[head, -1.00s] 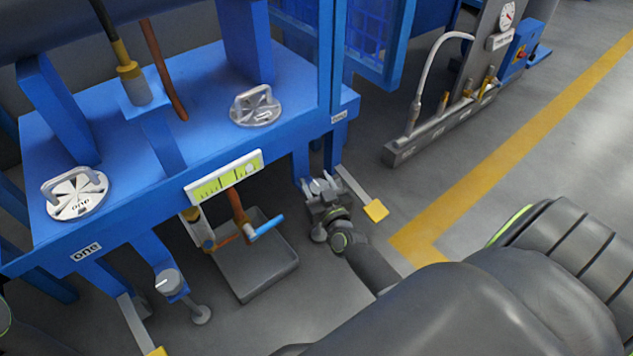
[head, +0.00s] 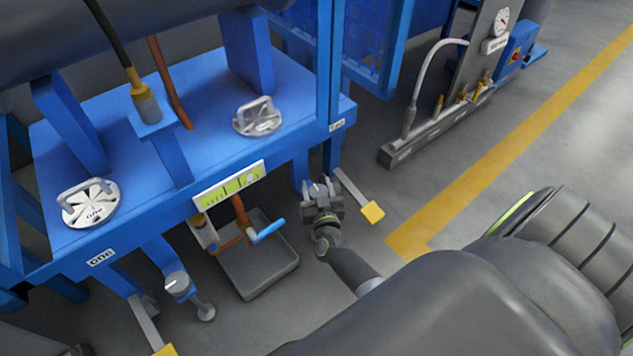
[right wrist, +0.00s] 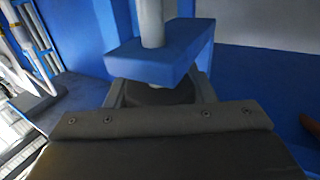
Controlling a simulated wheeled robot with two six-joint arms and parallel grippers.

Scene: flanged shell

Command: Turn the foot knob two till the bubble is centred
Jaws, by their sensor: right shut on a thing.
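Foot knob two is the dark knob (right wrist: 158,96) under a blue bracket (right wrist: 160,62) in the right wrist view. In the head view it is mostly hidden by my right gripper (head: 321,194), which is shut on it below the right corner of the blue frame (head: 200,120). The bubble level (head: 229,187) is a yellow-green vial with dark marks on the frame's front edge. Its pale bubble (head: 251,178) sits near the right end, right of the marks. The other foot knob (head: 177,284) is at the left, near the label "one". My left gripper is out of view.
A grey tray (head: 260,270) stands on the floor under the frame, with a blue-handled valve (head: 268,230) above it. A yellow-tipped bar (head: 372,211) sticks out right of my gripper. A gauge stand (head: 440,130) stands further right. Floor near the yellow line is clear.

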